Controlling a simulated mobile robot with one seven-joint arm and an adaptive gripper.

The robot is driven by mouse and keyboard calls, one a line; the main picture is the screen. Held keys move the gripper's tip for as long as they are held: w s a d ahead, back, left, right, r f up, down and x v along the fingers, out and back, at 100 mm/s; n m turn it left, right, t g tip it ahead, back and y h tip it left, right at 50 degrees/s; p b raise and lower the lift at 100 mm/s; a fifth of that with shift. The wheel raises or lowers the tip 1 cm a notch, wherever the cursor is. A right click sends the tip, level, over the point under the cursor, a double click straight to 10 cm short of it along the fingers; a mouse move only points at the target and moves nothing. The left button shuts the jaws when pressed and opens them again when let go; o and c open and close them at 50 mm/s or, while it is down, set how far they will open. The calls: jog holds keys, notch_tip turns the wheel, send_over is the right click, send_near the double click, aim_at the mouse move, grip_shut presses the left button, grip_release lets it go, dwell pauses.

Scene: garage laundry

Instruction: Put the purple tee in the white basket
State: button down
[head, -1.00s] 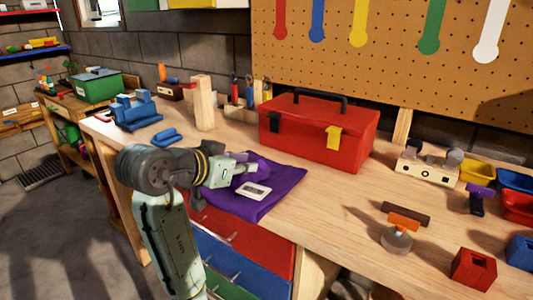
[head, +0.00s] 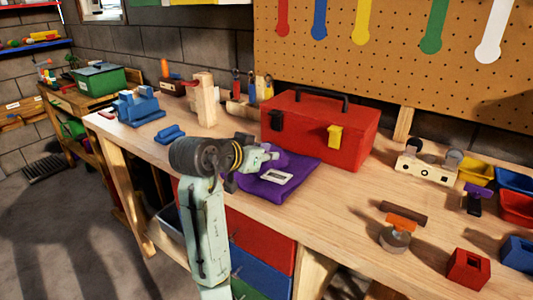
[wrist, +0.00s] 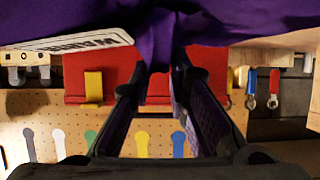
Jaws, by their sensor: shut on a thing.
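The purple tee (head: 300,168) lies bunched on the workbench in front of the red toolbox, with a white printed patch facing up. My gripper (head: 272,157) reaches over its left side and is shut on a fold of it. In the wrist view, the tee (wrist: 225,18) fills the top, and a fold hangs between the fingertips (wrist: 160,78). The white basket is not clearly seen; a pale bin edge (head: 168,224) shows low beside the bench drawers, partly hidden by my arm.
The red toolbox (head: 318,125) stands right behind the tee. A blue vise (head: 138,108) and a wooden post (head: 203,98) are to the left. A handled tool (head: 398,232) and a red block (head: 468,268) sit to the right. Bare bench top lies between.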

jog(key=shift+f, duration=0.15)
jog(key=c, duration=1.5)
grip_release()
jog(key=shift+c, duration=0.2)
jog(key=shift+r, duration=0.2)
jog(key=b+v, duration=0.1)
jog(key=v, duration=1.1)
